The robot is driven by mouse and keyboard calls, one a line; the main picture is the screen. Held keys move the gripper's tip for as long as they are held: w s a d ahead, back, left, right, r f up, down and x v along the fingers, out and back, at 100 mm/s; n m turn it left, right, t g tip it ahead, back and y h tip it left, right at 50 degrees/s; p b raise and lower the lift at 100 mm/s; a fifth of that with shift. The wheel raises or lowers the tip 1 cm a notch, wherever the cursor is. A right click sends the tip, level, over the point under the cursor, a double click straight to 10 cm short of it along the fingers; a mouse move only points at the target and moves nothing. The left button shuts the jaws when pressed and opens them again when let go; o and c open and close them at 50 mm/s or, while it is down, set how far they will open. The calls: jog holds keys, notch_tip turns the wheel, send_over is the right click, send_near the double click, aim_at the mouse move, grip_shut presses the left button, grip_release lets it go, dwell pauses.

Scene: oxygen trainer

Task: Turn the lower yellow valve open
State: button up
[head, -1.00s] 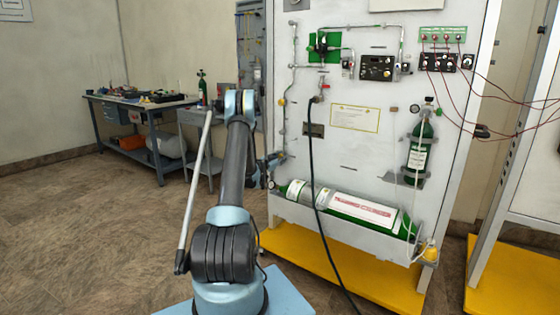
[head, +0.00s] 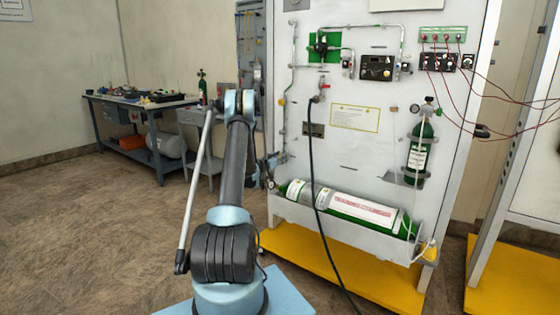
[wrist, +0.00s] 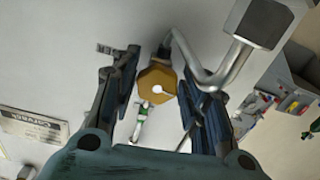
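A yellow-brown, hexagonal valve knob (wrist: 157,85) with a pale centre shows in the wrist view. It sits between the fingertips of my gripper (wrist: 163,78), which are spread to either side. Whether a finger touches the knob I cannot tell. In the head view my gripper (head: 268,167) is at the left edge of the white trainer panel, by the lower end of the left pipe. The lower valve is not clear there. The upper yellow valve (head: 282,101) shows higher on the same pipe.
A bent metal pipe (wrist: 215,72) with a square end runs close to my right finger. A green and white cylinder (head: 340,208) lies in a trough at the panel's foot. A black hose (head: 312,160) hangs down the panel. The floor at left is clear.

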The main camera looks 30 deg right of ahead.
dwell(0.3)
jog(key=v, duration=1.2)
jog(key=shift+f, duration=0.1)
jog(key=v, duration=0.7)
jog(key=x, duration=1.7)
jog(key=shift+c, duration=0.4)
jog(key=c, duration=1)
